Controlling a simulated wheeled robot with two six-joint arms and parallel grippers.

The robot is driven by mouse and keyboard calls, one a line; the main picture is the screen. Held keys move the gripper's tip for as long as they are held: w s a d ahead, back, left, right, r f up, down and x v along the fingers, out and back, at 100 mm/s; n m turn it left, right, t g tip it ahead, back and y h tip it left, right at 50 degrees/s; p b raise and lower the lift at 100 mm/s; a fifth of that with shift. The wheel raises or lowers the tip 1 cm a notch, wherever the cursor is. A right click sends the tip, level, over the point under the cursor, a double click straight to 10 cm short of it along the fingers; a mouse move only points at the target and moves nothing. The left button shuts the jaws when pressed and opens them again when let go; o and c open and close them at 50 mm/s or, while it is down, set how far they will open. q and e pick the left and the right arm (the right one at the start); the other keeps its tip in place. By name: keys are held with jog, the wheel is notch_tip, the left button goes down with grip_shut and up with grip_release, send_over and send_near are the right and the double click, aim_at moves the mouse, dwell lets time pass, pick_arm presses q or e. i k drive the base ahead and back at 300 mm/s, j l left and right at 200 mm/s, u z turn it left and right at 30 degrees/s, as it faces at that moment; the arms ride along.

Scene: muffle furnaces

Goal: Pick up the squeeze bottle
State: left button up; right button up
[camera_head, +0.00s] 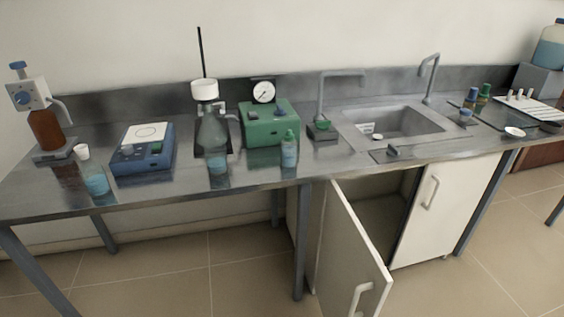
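A small clear bottle with a green cap and blue-tinted contents (289,152) stands upright near the front edge of the steel counter (250,178). It looks like the squeeze bottle, though it is small in the picture. It is just in front of a green box-shaped device (268,122). Neither of my grippers shows in the head view.
A filter flask (214,133) stands left of the bottle, with a beaker (217,163) before it. A blue balance (143,150), another beaker (95,182) and a brown bottle (45,130) are farther left. The sink (400,123) is right. A cabinet door (350,255) hangs open below.

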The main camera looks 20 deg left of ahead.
aim_at(288, 146)
jog(key=l+u, duration=0.1)
jog(key=u, duration=1)
jog(key=i+l, duration=0.1)
jog(key=l, duration=0.6)
jog(key=i+l, duration=0.1)
jog(key=l, duration=0.65)
jog(key=i+l, duration=0.1)
jog(key=l, duration=0.6)
